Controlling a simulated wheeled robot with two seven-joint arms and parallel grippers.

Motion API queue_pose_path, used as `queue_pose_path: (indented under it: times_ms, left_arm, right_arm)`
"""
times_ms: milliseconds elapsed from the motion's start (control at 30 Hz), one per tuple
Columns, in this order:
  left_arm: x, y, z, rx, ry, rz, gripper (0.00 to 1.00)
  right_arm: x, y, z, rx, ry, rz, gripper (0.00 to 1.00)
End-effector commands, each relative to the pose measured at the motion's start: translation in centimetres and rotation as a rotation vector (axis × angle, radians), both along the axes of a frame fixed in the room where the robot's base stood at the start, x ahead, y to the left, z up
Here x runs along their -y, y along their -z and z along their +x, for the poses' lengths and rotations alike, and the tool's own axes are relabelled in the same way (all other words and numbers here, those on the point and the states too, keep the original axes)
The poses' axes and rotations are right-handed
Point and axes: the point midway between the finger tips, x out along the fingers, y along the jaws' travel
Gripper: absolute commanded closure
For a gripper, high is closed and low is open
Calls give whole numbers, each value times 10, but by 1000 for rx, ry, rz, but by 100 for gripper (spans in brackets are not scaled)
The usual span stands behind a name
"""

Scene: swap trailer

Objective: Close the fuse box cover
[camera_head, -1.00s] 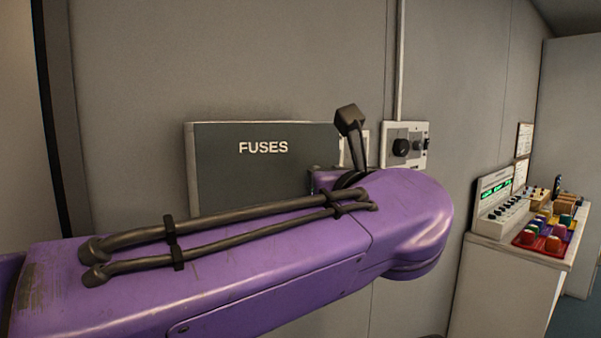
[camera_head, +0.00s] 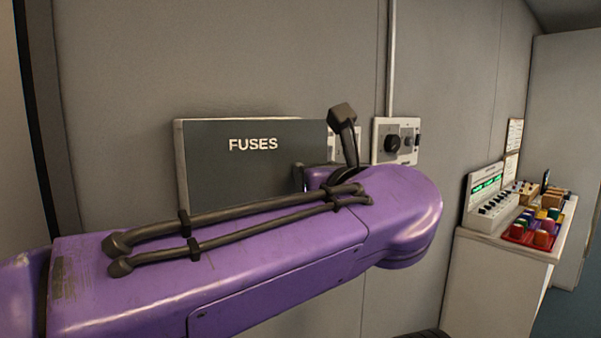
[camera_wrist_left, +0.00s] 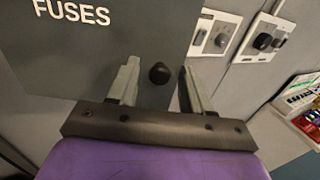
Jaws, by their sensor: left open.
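The dark grey fuse box cover (camera_head: 235,165), lettered FUSES, is on the wall; a pale box edge shows along its left side. It also fills the upper left of the left wrist view (camera_wrist_left: 100,55), with a round black knob (camera_wrist_left: 159,73) near its right edge. My left gripper (camera_wrist_left: 158,67) is open, one finger on each side of the knob, the right finger by the cover's right edge. I cannot tell if the fingers touch it. My purple left arm hides the cover's lower right in the head view. The cover looks nearly flat to the wall; any gap is unclear. My right gripper is not seen.
Wall switch panels (camera_head: 396,140) sit right of the box, with a vertical conduit (camera_head: 391,60) above. A cabinet (camera_head: 490,280) at the right carries a control console (camera_head: 487,200) and several coloured items. The wall above the cover is bare.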

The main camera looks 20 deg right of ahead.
Motion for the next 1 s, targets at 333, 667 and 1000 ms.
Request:
queue_pose_path:
  times_ms: [333,667,1000]
  left_arm:
    - [1,3,-62,4,1,-1,50]
    - [1,1,-104,0,-1,0,50]
    - [2,-6,-90,-58,7,-2,51]
  right_arm:
    - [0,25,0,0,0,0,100]
    - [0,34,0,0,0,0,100]
    - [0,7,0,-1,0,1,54]
